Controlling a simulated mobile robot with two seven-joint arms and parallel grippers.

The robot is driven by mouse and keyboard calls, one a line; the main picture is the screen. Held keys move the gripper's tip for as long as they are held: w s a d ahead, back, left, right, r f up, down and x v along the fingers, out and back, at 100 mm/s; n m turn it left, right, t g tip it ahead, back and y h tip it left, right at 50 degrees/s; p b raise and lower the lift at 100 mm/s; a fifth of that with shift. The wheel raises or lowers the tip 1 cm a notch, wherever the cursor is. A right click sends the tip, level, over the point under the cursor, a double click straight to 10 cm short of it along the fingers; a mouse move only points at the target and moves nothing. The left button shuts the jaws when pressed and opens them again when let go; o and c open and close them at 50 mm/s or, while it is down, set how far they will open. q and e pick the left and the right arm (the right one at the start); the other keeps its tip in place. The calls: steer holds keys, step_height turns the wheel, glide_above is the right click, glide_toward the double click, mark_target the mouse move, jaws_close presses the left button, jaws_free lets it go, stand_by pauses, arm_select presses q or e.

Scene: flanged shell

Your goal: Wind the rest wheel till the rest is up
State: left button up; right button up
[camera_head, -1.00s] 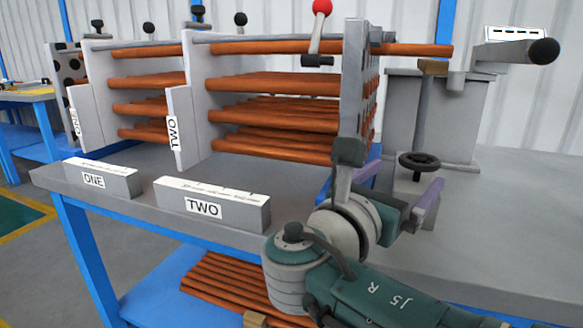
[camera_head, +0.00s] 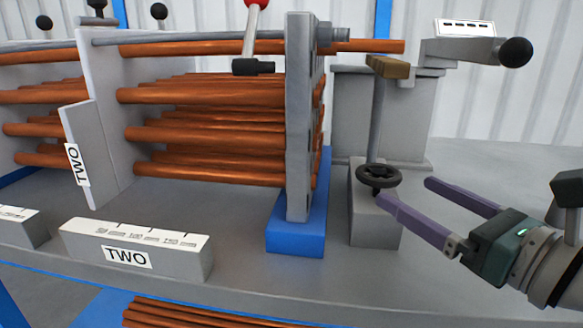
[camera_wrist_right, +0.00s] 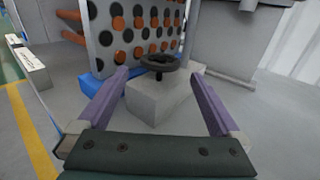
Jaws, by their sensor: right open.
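The rest wheel is a small black handwheel (camera_head: 379,177) on top of a grey block (camera_head: 375,215), at the foot of a thin upright post (camera_head: 377,120). A brass-coloured rest (camera_head: 388,66) sits atop the post, just under the end of a copper tube (camera_head: 375,46); I cannot tell whether they touch. My right gripper (camera_head: 403,190) is open, with purple fingers pointing at the wheel from the right. In the right wrist view the wheel (camera_wrist_right: 158,63) lies ahead, between the fingers' lines and beyond their tips. My left gripper is not in view.
A drilled grey plate (camera_head: 299,120) on a blue foot stands left of the wheel, with several copper tubes through it. A crank with a black knob (camera_head: 515,52) is above right. A block labelled TWO (camera_head: 135,248) lies front left. The bench right of the gripper is clear.

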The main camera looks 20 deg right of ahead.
mark_target(379, 171)
steer(key=w, duration=0.5)
steer(key=w+b, duration=0.1)
steer(key=w, duration=0.1)
steer(key=shift+w+a, duration=0.3)
steer(key=shift+a, duration=0.05)
steer(key=shift+c, duration=0.4)
steer(key=c, duration=1.1)
steer(key=m+h+p, duration=0.1)
steer(key=p, duration=0.1)
steer(key=m+h+p, duration=0.1)
steer(key=h+p, duration=0.1)
steer(key=shift+a+r, duration=0.1)
steer(key=shift+r, duration=0.25)
steer(key=shift+f+m+h+p, duration=0.1)
steer(key=shift+m+h+p, duration=0.2)
steer(key=shift+m+h, duration=0.5)
steer(key=shift+f+m+g+h, duration=0.15)
steer(key=shift+m+g+h, duration=0.3)
steer(key=shift+h, duration=0.75)
